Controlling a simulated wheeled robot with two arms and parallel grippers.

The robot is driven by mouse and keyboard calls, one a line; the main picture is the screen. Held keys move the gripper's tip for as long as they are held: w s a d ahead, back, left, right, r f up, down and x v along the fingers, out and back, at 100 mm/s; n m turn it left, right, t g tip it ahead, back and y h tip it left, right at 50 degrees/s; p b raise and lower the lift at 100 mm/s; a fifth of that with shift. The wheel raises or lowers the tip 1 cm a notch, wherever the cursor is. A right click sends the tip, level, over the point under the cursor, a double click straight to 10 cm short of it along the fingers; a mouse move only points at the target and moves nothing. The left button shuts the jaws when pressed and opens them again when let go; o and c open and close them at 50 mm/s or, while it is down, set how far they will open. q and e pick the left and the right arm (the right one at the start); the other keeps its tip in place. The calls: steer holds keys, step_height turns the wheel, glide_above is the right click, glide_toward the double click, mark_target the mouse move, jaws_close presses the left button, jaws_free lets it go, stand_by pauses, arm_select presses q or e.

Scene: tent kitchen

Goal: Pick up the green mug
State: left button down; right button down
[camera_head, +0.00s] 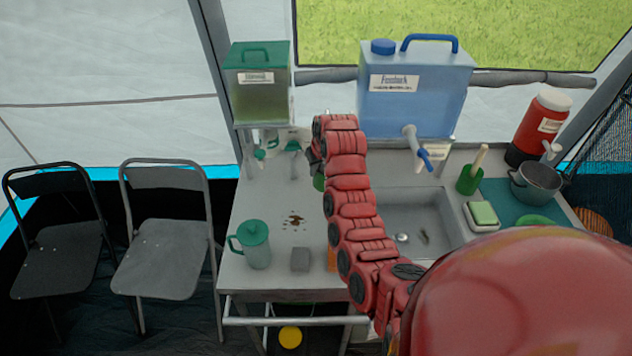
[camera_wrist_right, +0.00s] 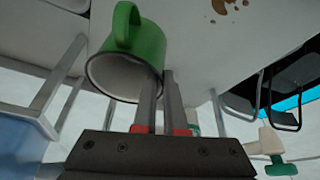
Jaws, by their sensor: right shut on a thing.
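The green mug (camera_wrist_right: 150,48) shows large in the right wrist view, with its dark-rimmed mouth toward my fingers and its handle (camera_wrist_right: 127,25) on the near face. My right gripper (camera_wrist_right: 161,80) is shut on the mug's rim, one finger on each side of the wall. In the head view, my red right arm hides most of the mug; only a small green part (camera_head: 319,183) shows beside the arm. I cannot tell whether the mug touches the counter. My left gripper is in neither view.
A lidded green pitcher (camera_head: 256,245) and a grey block (camera_head: 300,259) stand at the counter's front. A green dispenser (camera_head: 259,95) and a blue jug (camera_head: 416,100) with taps stand behind. The sink (camera_head: 412,212) lies to the right. A brown stain marks clear counter on the left.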

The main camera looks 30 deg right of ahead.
mark_target(317, 180)
steer(key=shift+s+r, duration=0.1)
steer(key=shift+r, duration=0.3)
steer(key=s, duration=0.2)
steer(key=shift+s+a+b, duration=0.3)
steer(key=shift+b, duration=0.1)
steer(key=s+a+p, duration=0.2)
steer(key=s+p, duration=0.7)
steer(key=s, duration=0.6)
steer(key=shift+a, duration=0.1)
stand_by(0.6)
